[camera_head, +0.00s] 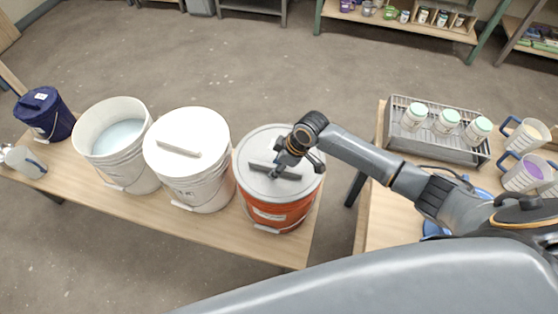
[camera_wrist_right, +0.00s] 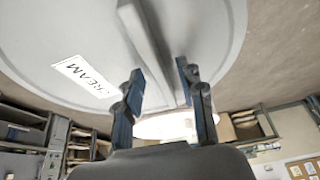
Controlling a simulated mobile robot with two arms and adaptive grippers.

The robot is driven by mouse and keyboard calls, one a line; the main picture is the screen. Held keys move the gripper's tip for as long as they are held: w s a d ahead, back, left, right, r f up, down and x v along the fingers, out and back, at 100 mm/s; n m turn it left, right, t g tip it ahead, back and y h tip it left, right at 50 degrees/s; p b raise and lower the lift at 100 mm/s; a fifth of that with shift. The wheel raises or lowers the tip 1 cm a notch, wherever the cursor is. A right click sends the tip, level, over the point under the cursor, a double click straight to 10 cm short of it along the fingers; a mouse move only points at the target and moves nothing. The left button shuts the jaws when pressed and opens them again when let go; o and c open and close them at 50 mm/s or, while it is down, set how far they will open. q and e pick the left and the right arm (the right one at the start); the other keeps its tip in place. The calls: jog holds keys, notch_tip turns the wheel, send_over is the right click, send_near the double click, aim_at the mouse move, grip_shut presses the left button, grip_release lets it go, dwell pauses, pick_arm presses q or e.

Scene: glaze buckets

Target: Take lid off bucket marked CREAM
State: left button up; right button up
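The orange bucket (camera_head: 280,213) stands at the right end of the long wooden table, with a round light-grey lid (camera_head: 262,140) on it. In the right wrist view the lid (camera_wrist_right: 60,35) carries a white label reading CREAM (camera_wrist_right: 87,76). A straight bar handle (camera_head: 259,166) crosses the lid; it also shows in the right wrist view (camera_wrist_right: 147,40). My right gripper (camera_head: 292,167) is over the lid at the handle. In the right wrist view its fingers (camera_wrist_right: 160,68) are apart, one on each side of the handle, with gaps visible. My left gripper is out of view.
Left of the orange bucket stand a white lidded bucket (camera_head: 190,170), an open white bucket (camera_head: 125,165) with pale liquid, and a navy bucket (camera_head: 45,115). A second table at right holds a grey rack (camera_head: 440,148) with jars, and jugs (camera_head: 524,135). Floor separates the tables.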

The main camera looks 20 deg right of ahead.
jog(key=shift+f, duration=0.1)
jog(key=shift+c, duration=0.8)
grip_shut()
